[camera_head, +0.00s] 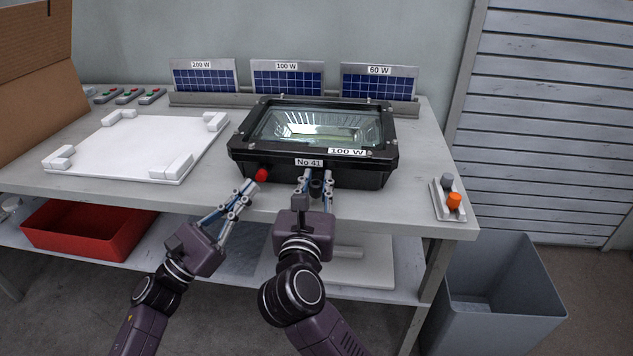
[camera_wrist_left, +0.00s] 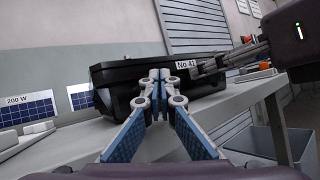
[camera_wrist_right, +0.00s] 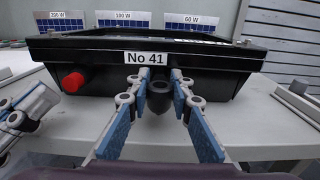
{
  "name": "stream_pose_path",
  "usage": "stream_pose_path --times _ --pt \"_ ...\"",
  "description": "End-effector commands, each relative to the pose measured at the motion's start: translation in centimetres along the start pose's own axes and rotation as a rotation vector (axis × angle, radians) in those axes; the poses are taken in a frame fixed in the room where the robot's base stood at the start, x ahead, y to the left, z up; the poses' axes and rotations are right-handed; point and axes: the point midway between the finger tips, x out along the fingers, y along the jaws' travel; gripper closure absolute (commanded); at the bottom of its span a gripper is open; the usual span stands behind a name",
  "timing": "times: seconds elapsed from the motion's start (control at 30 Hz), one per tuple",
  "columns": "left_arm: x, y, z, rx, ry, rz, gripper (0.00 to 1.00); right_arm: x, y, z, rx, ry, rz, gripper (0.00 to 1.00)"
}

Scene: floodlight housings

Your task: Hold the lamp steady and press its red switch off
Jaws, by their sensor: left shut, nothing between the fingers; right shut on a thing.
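The black lamp (camera_head: 380,165), labelled "No 41" and "100 W", sits on the table with its glass facing up. Its red switch (camera_head: 262,174) sticks out of the front face at the left; it also shows in the right wrist view (camera_wrist_right: 73,81). My right gripper (camera_head: 316,178) is at the front face below the "No 41" label, shut on a dark round stub (camera_wrist_right: 159,97) of the lamp. My left gripper (camera_head: 250,188) is shut and empty, just in front of and below the red switch, apart from it. In the left wrist view the closed fingers (camera_wrist_left: 160,76) hide the switch.
A white tray (camera_head: 120,150) with corner blocks lies left of the lamp. Solar panels (camera_head: 287,80) stand behind it. A small holder with grey and orange knobs (camera_head: 454,201) is at the right edge. A red bin (camera_head: 80,225) is below, a grey bin (camera_head: 500,300) at right.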

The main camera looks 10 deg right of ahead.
Motion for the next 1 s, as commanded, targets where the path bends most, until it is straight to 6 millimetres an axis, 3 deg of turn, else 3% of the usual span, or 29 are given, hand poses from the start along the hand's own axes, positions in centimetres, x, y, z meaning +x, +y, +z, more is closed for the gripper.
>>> stream_pose_path --times 0.43,0.87,0.9,1.0 --pt "-3.1 -2.3 2.2 0.000 0.001 0.000 1.00 0.0 0.0 0.0 0.000 0.000 0.000 1.00" --pt "-3.4 -2.5 2.5 0.001 0.001 0.000 1.00 0.0 0.0 0.0 0.000 0.000 -0.001 1.00" --pt "-3.4 -2.5 2.5 0.001 0.001 0.000 1.00 0.0 0.0 0.0 0.000 0.000 -0.001 0.78" --pt "-3.4 -2.5 2.5 0.000 0.000 -0.001 1.00 0.0 0.0 0.0 0.000 0.000 -0.001 0.67"
